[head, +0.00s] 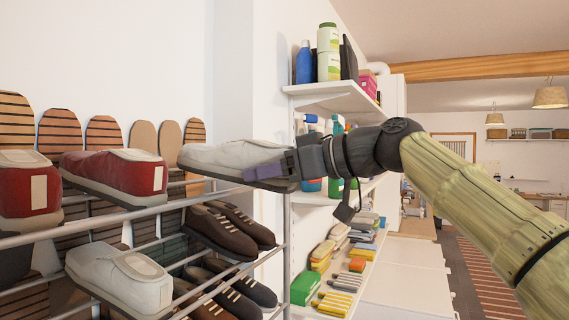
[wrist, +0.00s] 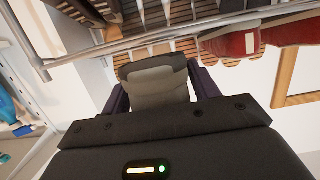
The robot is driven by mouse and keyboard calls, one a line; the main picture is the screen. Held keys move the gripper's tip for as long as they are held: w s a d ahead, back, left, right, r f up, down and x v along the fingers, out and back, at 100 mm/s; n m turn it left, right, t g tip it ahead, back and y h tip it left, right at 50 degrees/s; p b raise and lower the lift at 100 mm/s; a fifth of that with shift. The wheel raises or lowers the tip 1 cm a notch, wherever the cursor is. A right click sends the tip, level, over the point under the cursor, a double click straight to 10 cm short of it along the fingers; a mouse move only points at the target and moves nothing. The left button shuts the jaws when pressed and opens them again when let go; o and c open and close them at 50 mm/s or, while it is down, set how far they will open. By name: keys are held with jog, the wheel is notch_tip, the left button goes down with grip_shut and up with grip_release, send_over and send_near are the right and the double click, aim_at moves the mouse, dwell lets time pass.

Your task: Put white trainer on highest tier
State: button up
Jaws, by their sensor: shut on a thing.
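A white trainer (head: 225,160) with a grey sole is held by its heel end in my gripper (head: 268,172), toe pointing left, at about the level of the rack's top tier. In the wrist view my gripper (wrist: 158,98) has its dark purple fingers on both sides of the trainer (wrist: 158,85). The metal shoe rack (head: 100,217) stands at the left. Its top tier holds red-and-white trainers (head: 118,174). The trainer overlaps the right end of that tier in the head view; I cannot tell whether it touches.
Another white trainer (head: 122,275) and several brown lace-up shoes (head: 230,228) sit on lower tiers. Wooden slatted shoe-shaped panels (head: 60,133) line the wall behind the rack. White shelves (head: 335,100) with bottles and brushes stand right of the rack.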

aim_at(248, 163)
jog(key=shift+w+a+r+p, duration=0.2)
jog(key=shift+w+a+p, duration=0.1)
jog(key=shift+a+p, duration=0.45)
jog(key=shift+w+a+r+p, duration=0.2)
jog(key=shift+w+a+p, duration=0.1)
jog(key=shift+a+p, duration=0.45)
jog(key=shift+w+a+r+p, duration=0.2)
jog(key=shift+w+a+p, duration=0.1)
jog(key=shift+a+p, duration=0.45)
jog(key=w+a+p, duration=0.1)
jog(key=a+p, duration=0.1)
jog(key=p, duration=0.1)
jog(key=w+a+p, duration=0.1)
jog(key=a+p, duration=0.2)
jog(key=w+a+r+p, duration=0.1)
jog(key=a+p, duration=0.2)
jog(key=shift+w, duration=0.15)
jog(key=shift+w+a+f+b, duration=0.1)
jog(key=shift+w+f+b, duration=0.1)
jog(key=shift+f+b, duration=0.85)
jog(key=shift+s+a+f+b, duration=0.15)
jog(key=shift+a+f+b, duration=0.05)
jog(key=shift+f+b, duration=0.5)
